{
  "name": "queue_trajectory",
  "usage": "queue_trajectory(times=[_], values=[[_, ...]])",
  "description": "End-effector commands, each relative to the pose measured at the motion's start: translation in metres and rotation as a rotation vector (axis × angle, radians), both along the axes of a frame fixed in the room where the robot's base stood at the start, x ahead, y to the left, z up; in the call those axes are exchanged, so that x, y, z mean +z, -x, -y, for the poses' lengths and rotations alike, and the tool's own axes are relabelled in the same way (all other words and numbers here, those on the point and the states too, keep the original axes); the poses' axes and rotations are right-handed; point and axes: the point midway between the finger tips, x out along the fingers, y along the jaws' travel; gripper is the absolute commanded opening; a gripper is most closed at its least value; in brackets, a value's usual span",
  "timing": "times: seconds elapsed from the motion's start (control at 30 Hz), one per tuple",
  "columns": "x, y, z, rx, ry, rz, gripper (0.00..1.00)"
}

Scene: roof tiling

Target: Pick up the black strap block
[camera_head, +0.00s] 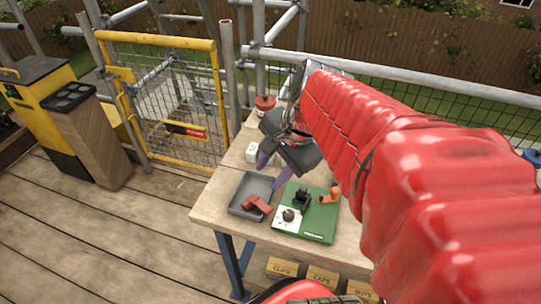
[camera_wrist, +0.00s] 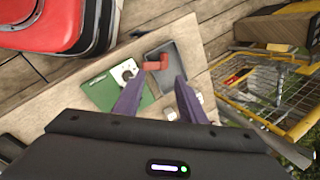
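A black block (camera_head: 301,200), which looks like the strap block, stands on the green board (camera_head: 318,229) on the table. An orange piece (camera_head: 330,195) is beside it, and a white plate with a black knob (camera_head: 288,215) is at the board's front left. My gripper (camera_head: 268,178) is above the table, with its purple fingers apart and nothing between them. It is left of and behind the black block. In the wrist view the open fingers (camera_wrist: 158,80) point towards the tray and the green board (camera_wrist: 98,94); I cannot make out the black block there.
A grey tray (camera_head: 239,208) holding a red block (camera_head: 257,203) sits left of the green board; it also shows in the wrist view (camera_wrist: 182,58). A white item (camera_head: 252,152) and a red-topped container (camera_head: 265,104) stand farther back. Labelled boxes (camera_head: 283,268) lie under the table.

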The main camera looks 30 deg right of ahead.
Motion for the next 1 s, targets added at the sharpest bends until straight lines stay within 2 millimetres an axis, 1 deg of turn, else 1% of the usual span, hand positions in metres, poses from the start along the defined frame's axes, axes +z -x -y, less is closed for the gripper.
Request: queue_trajectory(times=[0.03, 0.17, 0.4, 0.5, 0.6, 0.7, 0.77, 1.0], values=[[-0.002, -0.001, 0.012, -0.099, -0.048, -0.016, 0.38], [-0.006, -0.005, 0.037, -0.349, -0.177, -0.050, 0.38], [-0.024, 0.010, 0.100, -0.750, -0.307, -0.118, 0.38], [-0.032, 0.018, 0.122, -0.899, -0.358, -0.141, 0.38], [-0.037, 0.025, 0.139, -1.013, -0.398, -0.157, 0.38], [-0.040, 0.030, 0.148, -1.079, -0.421, -0.166, 0.38], [-0.041, 0.032, 0.151, -1.099, -0.428, -0.168, 0.38], [-0.041, 0.033, 0.152, -1.109, -0.430, -0.167, 0.38]])
